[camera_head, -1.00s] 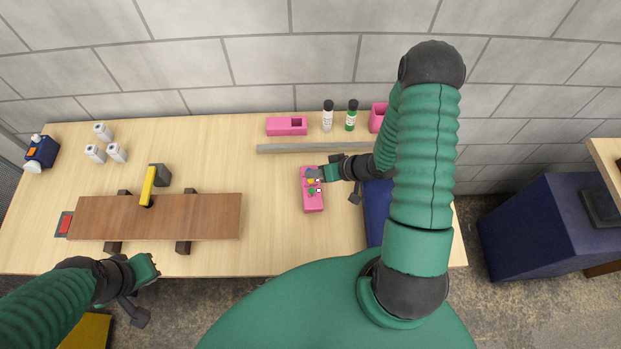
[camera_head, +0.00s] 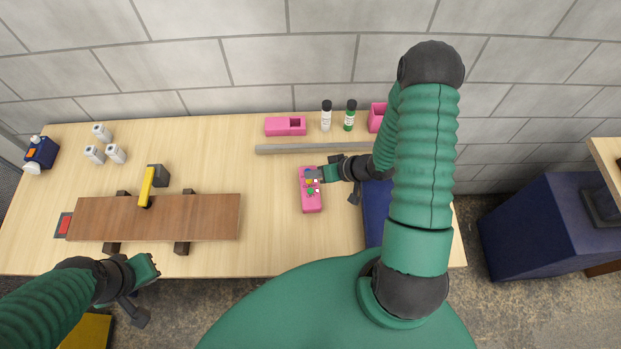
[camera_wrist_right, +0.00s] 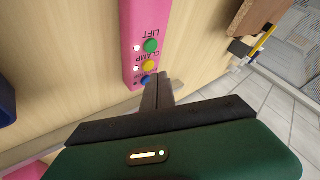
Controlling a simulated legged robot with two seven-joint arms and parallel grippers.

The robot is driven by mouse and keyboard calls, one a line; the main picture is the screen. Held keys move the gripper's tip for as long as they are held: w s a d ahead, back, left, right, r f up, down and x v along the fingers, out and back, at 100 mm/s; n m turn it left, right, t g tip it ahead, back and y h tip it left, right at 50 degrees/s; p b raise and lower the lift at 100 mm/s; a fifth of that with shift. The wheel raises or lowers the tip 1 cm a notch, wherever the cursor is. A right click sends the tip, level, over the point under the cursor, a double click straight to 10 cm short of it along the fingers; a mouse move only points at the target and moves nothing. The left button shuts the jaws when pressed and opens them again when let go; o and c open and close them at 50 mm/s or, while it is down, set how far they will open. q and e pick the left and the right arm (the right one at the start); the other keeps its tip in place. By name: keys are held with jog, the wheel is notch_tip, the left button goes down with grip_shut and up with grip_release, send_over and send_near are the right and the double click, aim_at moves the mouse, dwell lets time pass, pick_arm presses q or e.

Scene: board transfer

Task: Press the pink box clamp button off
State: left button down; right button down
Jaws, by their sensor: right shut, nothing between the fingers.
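The pink box (camera_head: 312,202) lies on the table in the head view, left of the right arm. In the right wrist view the pink box (camera_wrist_right: 146,20) carries a green button (camera_wrist_right: 151,46) by the word LIFT, a yellow button (camera_wrist_right: 149,67) by the word CLAMP, and a blue button (camera_wrist_right: 146,80). Small lights sit beside the buttons. My right gripper (camera_wrist_right: 160,80) is shut and empty, its fingertips close to the yellow and blue buttons; I cannot tell whether they touch. My left gripper (camera_head: 150,270) hangs near the table's front edge, away from the box; its fingers are unclear.
A brown board (camera_head: 160,217) rests on dark supports at left, with a yellow clamp (camera_head: 147,186) over it. A grey bar (camera_head: 310,148) lies behind the pink box. Two bottles (camera_head: 326,116) and a pink holder (camera_head: 285,126) stand at the back. A blue mat (camera_head: 376,215) lies right.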

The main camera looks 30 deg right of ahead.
jog(key=shift+f, duration=0.3)
pick_arm(q)
jog(key=shift+a+f, duration=0.15)
jog(key=shift+a, duration=0.3)
pick_arm(e)
jog(key=shift+a, duration=0.35)
